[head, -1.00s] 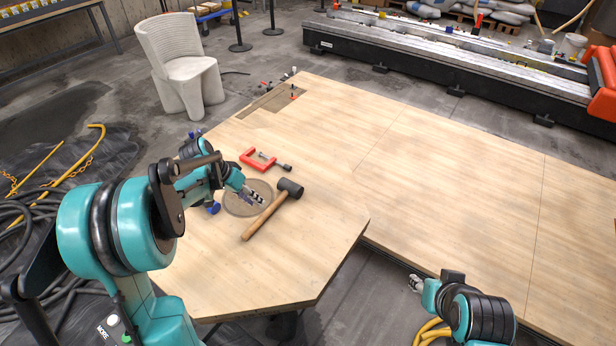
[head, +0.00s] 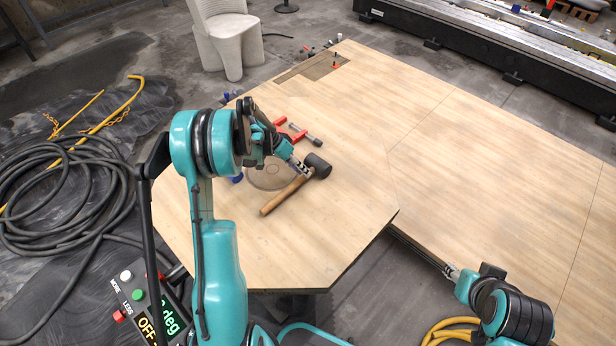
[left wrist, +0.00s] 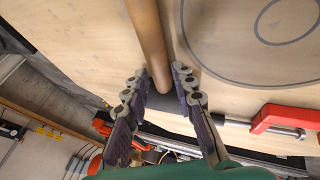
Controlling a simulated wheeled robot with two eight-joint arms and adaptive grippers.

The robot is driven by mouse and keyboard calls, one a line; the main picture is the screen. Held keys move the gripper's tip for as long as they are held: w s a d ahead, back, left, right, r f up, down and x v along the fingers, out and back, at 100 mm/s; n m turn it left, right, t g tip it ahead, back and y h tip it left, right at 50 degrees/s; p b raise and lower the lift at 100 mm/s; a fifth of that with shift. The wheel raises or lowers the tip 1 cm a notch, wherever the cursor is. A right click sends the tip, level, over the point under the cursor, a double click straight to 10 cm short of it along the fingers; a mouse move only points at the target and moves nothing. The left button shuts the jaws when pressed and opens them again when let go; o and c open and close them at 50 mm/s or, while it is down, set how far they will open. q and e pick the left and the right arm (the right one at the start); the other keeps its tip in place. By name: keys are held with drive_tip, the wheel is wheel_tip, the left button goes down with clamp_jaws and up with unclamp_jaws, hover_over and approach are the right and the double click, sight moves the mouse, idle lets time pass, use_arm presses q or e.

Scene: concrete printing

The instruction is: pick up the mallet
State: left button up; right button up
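The mallet (head: 283,196) lies on the light wooden table, with a brown wooden handle and a dark head (head: 317,166). My left gripper (head: 302,170) is at the handle's head end. In the left wrist view the mallet's handle (left wrist: 147,42) comes down from the top between the two fingers of my left gripper (left wrist: 159,74). The fingers are apart, one on each side of the handle, with a gap on the right side. The dark head is partly hidden by the fingers. My right gripper (head: 452,271) is beyond the table's front edge, away from the mallet; its fingers are too small to judge.
A red clamp (head: 299,137) lies just behind the mallet. A round grey disc or marking (head: 262,179) is beside the handle. A white chair (head: 229,42) and black hoses (head: 62,195) are on the floor. The table's right part (head: 480,165) is clear.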

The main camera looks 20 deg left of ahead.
use_arm(q)
drive_tip(key=shift+x, duration=1.1)
drive_tip(key=shift+a+r, duration=0.1)
clamp_jaws()
drive_tip(key=shift+r, duration=0.15)
